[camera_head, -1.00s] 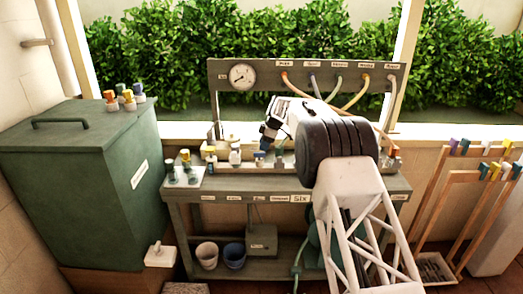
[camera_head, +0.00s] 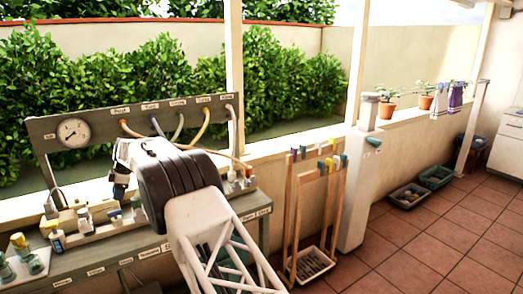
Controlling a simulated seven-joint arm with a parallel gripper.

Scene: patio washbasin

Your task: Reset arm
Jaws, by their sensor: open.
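My gripper (camera_head: 120,185) is at the left of the head view, at the end of my white and black arm. It hangs above the grey-green workbench (camera_head: 150,257), close to the row of small bottles and fittings. My arm's black joint hides part of the bench and its rear panel. I see nothing held in the gripper, and its fingers show only small.
A panel with a gauge (camera_head: 73,131) and several hoses stands behind the bench. Small bottles (camera_head: 57,236) line the bench top. A wooden rack (camera_head: 318,205) with clips stands right of my arm. Tiled floor (camera_head: 420,245) is free at the right.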

